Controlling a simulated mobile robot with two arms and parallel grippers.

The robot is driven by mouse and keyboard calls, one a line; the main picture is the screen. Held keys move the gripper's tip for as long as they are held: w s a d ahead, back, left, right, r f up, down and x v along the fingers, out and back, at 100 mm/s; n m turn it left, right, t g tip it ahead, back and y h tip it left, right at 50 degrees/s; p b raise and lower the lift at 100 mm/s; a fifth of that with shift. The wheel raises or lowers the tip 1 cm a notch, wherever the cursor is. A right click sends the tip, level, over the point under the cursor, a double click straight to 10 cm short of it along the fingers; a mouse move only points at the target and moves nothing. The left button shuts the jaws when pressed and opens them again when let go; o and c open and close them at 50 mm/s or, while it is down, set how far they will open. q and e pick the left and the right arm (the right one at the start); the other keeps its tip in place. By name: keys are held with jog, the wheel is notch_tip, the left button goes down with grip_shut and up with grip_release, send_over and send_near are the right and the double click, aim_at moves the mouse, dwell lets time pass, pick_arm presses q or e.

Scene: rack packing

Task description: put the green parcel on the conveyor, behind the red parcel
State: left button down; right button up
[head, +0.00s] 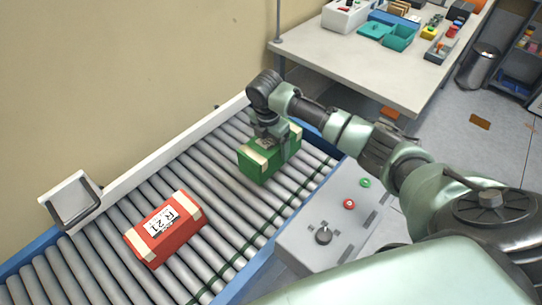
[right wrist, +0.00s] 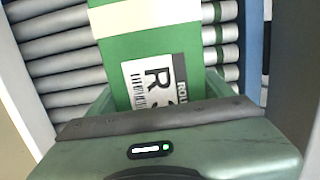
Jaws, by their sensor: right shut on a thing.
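The green parcel (head: 256,164) with cream bands is at the upper right part of the roller conveyor (head: 215,172) in the head view. My right gripper (head: 272,145) is shut on it from above. Whether the parcel touches the rollers I cannot tell. In the right wrist view the green parcel (right wrist: 190,52) shows its label beyond the gripper body, with rollers behind it. The red parcel (head: 165,229), with cream ends and a label reading R 21, lies on the rollers to the lower left, apart from the green one. My left gripper is not in view.
A control box (head: 328,222) with a knob and red and green buttons stands along the conveyor's right side. A grey bracketed frame (head: 72,200) is at the left rail. A table (head: 385,75) with bins stands behind. Bare rollers lie between the parcels.

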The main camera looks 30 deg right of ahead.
aim_at(269, 140)
jog(key=shift+w+f, duration=0.1)
jog(key=shift+f, duration=2.85)
jog(key=shift+f, duration=0.15)
jog(key=o, duration=1.9)
jog(key=shift+o, duration=0.2)
jog(key=r, duration=0.4)
jog(key=a+r, duration=0.1)
jog(key=r, duration=0.7)
jog(key=shift+s+a+r, duration=0.1)
jog(key=shift+s+a, duration=0.1)
jog(key=shift+s, duration=0.1)
